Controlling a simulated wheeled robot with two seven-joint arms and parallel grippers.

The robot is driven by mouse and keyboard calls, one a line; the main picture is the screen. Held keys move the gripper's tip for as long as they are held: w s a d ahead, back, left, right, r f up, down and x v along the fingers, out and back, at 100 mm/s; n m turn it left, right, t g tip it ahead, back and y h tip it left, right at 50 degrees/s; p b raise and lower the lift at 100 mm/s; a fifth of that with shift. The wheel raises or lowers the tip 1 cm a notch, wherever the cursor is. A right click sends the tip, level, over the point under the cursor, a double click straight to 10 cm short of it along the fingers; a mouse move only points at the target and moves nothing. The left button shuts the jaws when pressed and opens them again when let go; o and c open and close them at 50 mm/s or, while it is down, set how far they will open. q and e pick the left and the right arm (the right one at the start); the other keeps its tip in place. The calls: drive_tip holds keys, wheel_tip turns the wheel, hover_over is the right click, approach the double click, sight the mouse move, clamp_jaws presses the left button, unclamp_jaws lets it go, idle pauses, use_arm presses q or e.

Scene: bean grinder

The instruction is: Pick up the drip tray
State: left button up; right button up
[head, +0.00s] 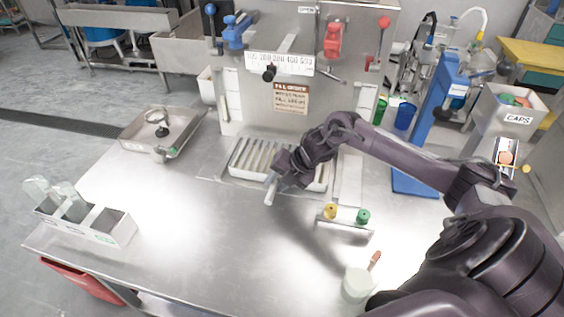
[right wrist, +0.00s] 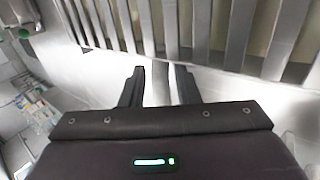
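The drip tray (head: 248,155) is a slatted metal tray lying at the foot of the dispensing machine; its slats (right wrist: 185,35) fill the top of the right wrist view. A pale bar (head: 270,192), perhaps its handle, points from its front edge toward me. My right gripper (head: 273,186) is at the tray's front edge. In the right wrist view the two dark fingers (right wrist: 160,84) stand apart, with a light grey strip between them. I see no clear contact with the strip. My right wrist hides part of the tray's right side. My left gripper is out of view.
The dispensing machine (head: 290,65) stands behind the tray. A small holder with a yellow and a green knob (head: 347,214) lies to the right, beneath my arm. A metal pan (head: 130,140) and a divided box (head: 85,228) stand left. The front middle of the table is clear.

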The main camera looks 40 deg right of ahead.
drive_tip(key=shift+c, duration=0.4)
clamp_jaws()
